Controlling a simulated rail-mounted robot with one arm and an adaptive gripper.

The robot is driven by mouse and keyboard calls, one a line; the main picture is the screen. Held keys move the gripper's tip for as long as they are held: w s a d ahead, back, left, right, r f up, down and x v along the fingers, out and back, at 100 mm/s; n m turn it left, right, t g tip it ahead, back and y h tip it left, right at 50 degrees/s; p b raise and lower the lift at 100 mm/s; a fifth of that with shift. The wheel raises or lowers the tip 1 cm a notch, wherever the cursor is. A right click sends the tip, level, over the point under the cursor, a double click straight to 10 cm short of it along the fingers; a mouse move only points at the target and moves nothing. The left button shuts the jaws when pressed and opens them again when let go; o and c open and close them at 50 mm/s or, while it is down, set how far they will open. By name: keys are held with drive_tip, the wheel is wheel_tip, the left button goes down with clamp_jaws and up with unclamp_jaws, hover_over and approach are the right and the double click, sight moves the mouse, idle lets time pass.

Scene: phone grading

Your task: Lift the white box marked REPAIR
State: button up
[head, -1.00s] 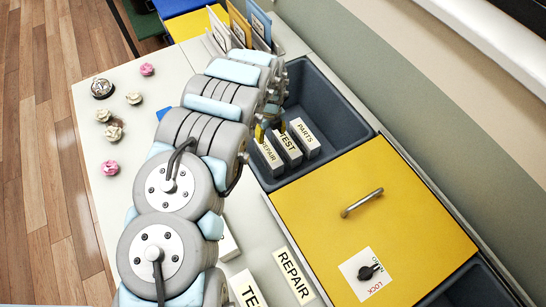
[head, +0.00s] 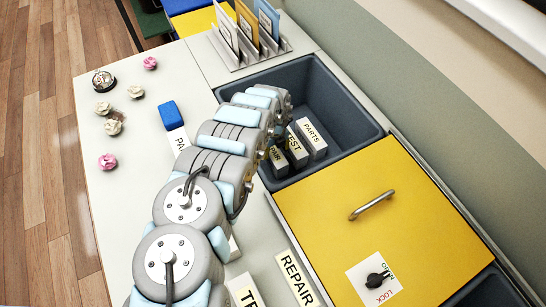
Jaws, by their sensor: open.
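The white box marked REPAIR (head: 277,158) stands in the dark grey bin, at the left end of a row of three boxes. My arm covers part of it, so only the end of its word shows. The white box marked TEST (head: 296,151) is beside it, and the white box marked PARTS (head: 312,138) is to the right of that. My gripper (head: 279,132) is at the REPAIR box's upper end, mostly hidden by my arm. Its jaws are open, and I cannot see whether they are around the box.
The dark grey bin (head: 343,105) has free room beyond the boxes. A yellow lid (head: 350,225) with a metal handle adjoins it. A card rack (head: 272,57) stands behind. REPAIR (head: 295,280) and TEST (head: 245,290) labels lie in front. A blue block (head: 171,115) and paper balls are left.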

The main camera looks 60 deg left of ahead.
drive_tip(key=shift+s+a+f+b, duration=0.1)
drive_tip(key=shift+a+f+b, duration=0.15)
drive_tip(key=shift+f+b, duration=0.35)
drive_tip(key=shift+a+f+b, duration=0.2)
drive_tip(key=shift+f+b, duration=0.15)
drive_tip(key=shift+f, duration=0.35)
drive_tip(key=shift+f+b, duration=0.75)
drive_tip(key=shift+f, duration=0.65)
drive_tip(key=shift+a+r, duration=0.1)
drive_tip(key=shift+c, duration=0.3)
drive_tip(key=c, duration=1)
